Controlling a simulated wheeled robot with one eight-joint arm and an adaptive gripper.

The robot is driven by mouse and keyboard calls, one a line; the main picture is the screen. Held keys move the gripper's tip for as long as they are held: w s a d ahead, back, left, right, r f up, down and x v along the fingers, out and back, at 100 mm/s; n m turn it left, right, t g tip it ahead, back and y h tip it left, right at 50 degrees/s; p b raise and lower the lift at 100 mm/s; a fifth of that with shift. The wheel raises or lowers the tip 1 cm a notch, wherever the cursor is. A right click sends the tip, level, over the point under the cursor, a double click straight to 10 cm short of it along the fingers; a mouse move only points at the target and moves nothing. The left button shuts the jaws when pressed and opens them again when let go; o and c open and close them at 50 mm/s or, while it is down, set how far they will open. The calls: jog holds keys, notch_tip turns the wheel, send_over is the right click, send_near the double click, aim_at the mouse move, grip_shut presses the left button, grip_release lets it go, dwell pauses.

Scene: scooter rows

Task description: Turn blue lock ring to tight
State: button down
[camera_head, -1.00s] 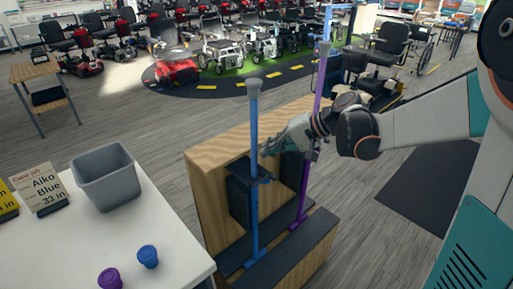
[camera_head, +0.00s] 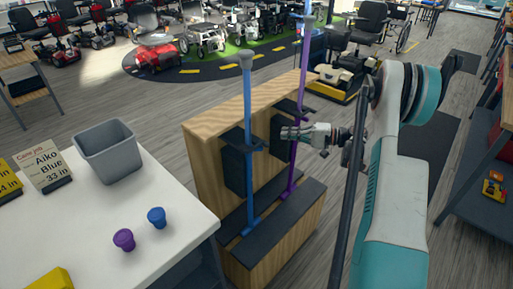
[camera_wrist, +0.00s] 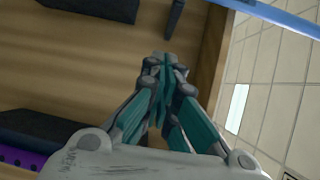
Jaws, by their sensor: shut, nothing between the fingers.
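The blue cane (camera_head: 248,110) stands upright in the wooden rack, with a grey knob on top. It passes a dark bracket (camera_head: 238,140) about halfway up; I cannot make out the blue lock ring separately there. My gripper (camera_head: 284,132) is to the right of the blue cane, in front of or near the purple cane (camera_head: 300,90), apart from the blue one. In the wrist view my gripper (camera_wrist: 165,62) is shut and empty, with a wooden panel behind it. A blue tube (camera_wrist: 287,15) crosses that view's upper right corner.
The wooden rack (camera_head: 208,165) has a dark base. Floor is clear left of the rack.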

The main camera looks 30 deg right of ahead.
jog(key=shift+y, duration=0.3)
jog(key=shift+w+a+f+b, duration=0.15)
jog(key=shift+a+f+b, duration=0.25)
jog(key=shift+a+b, duration=0.7)
jog(key=shift+w+a+f+b, duration=0.15)
jog(key=shift+a+f+b, duration=0.3)
jog(key=shift+a, duration=1.15)
jog(key=shift+w+a+f+b, duration=0.15)
jog(key=shift+a+f+b, duration=0.15)
jog(key=shift+a+b, duration=0.8)
jog(key=shift+a, duration=0.25)
